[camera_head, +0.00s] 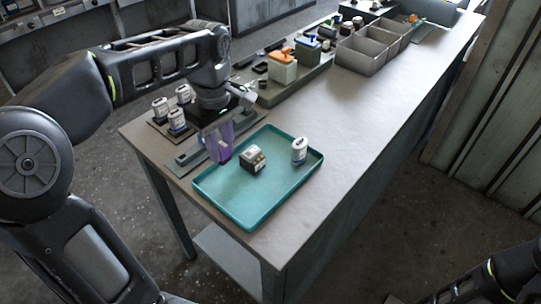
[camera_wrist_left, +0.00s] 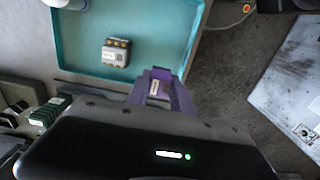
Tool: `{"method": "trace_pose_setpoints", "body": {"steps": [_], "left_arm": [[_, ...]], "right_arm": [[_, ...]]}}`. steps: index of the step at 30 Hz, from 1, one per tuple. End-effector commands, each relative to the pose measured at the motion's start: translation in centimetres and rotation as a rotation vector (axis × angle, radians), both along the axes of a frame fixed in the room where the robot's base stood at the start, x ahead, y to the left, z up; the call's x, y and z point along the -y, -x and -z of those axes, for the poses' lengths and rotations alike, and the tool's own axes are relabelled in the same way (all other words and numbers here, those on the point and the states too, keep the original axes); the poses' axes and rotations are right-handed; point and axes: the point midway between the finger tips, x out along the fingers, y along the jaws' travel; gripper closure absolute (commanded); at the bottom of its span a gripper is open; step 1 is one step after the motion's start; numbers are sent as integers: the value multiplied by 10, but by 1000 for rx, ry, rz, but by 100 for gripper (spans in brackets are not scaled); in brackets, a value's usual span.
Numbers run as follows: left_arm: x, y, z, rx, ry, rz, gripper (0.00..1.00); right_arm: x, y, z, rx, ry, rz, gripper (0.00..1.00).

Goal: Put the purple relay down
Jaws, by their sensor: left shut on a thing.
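My left gripper (camera_head: 219,151) hangs over the left edge of the teal tray (camera_head: 249,222) in the head view, shut on the purple relay. The purple relay (camera_wrist_left: 153,89) shows in the left wrist view as a small part with a pale label between the purple fingers, near the tray's rim. The fingers hide most of it, and I cannot tell whether it touches anything below. My right gripper is not in view; only part of my right arm shows at the lower right of the head view.
The tray holds a grey-and-black block (camera_head: 253,159) and a white cylinder (camera_head: 299,150). Several white cylinders (camera_head: 177,121) stand on a dark plate behind the gripper. Grey bins (camera_head: 361,57) and a rack with coloured relays (camera_head: 283,68) stand farther back. The tabletop right of the tray is clear.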

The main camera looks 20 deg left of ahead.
Motion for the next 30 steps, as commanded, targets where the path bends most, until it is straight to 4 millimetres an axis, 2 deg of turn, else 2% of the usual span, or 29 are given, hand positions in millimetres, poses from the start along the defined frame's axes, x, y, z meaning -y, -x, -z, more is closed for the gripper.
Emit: {"method": "trace_pose_setpoints", "body": {"steps": [11, 14, 22, 30], "left_arm": [[0, 0, 2, 0, 0, 0, 99], [0, 0, 11, -2, -1, 0, 99], [0, 1, 56, -3, 0, 0, 99], [0, 0, 63, 0, 0, 0, 99]], "right_arm": [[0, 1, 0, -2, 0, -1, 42], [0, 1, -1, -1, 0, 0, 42], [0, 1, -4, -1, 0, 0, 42], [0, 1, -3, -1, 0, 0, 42]]}}
